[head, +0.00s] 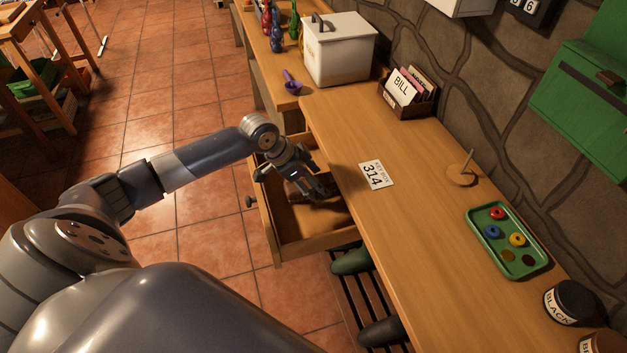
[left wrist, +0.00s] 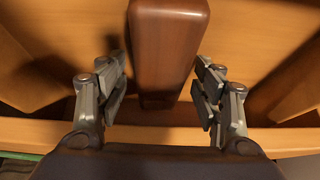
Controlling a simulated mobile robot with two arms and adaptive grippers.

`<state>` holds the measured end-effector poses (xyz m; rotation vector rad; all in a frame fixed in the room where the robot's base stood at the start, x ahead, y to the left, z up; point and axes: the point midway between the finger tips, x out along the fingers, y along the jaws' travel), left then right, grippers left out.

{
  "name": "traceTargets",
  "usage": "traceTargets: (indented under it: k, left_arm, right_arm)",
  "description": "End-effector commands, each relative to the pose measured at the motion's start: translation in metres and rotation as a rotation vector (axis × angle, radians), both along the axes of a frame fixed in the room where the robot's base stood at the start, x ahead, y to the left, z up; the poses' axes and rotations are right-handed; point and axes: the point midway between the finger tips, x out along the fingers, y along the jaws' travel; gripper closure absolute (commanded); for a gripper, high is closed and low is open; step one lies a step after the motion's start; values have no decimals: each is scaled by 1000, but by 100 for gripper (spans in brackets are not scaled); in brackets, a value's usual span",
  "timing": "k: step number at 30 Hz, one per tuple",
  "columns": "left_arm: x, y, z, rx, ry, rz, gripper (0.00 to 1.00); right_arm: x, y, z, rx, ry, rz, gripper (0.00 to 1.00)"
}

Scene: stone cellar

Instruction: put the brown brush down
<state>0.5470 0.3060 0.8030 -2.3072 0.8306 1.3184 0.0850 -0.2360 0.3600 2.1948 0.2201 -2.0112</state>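The brown brush, a smooth reddish-brown block (left wrist: 168,45), stands out between the fingers in the left wrist view. My left gripper (left wrist: 161,92) has its two fingers apart, one on each side of the block, with a narrow gap showing on at least the left side. In the head view my left gripper (head: 312,190) reaches down into the open wooden drawer (head: 265,222) of the desk. The gripper and shadow mostly hide the brush there. My right gripper is not in view.
The desk top (head: 345,135) has a card marked 314 (head: 376,175), a wooden spindle (head: 462,174), a green tray (head: 508,240) with coloured rings, and a black-labelled jar (head: 571,303). A card box (head: 407,95) and white bin (head: 338,50) stand farther back.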

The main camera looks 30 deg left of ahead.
Motion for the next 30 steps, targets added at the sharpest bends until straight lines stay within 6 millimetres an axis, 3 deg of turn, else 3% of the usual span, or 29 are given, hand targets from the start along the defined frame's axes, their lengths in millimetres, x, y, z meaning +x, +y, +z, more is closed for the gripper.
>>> traceTargets:
  k: [10,22,30]
  left_arm:
    - [-5,5,12,2,-1,0,39]
    - [-37,30,82,4,-1,-1,39]
    - [-47,37,104,0,1,0,39]
  right_arm:
    - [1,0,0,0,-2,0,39]
    - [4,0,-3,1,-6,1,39]
    - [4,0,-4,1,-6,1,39]
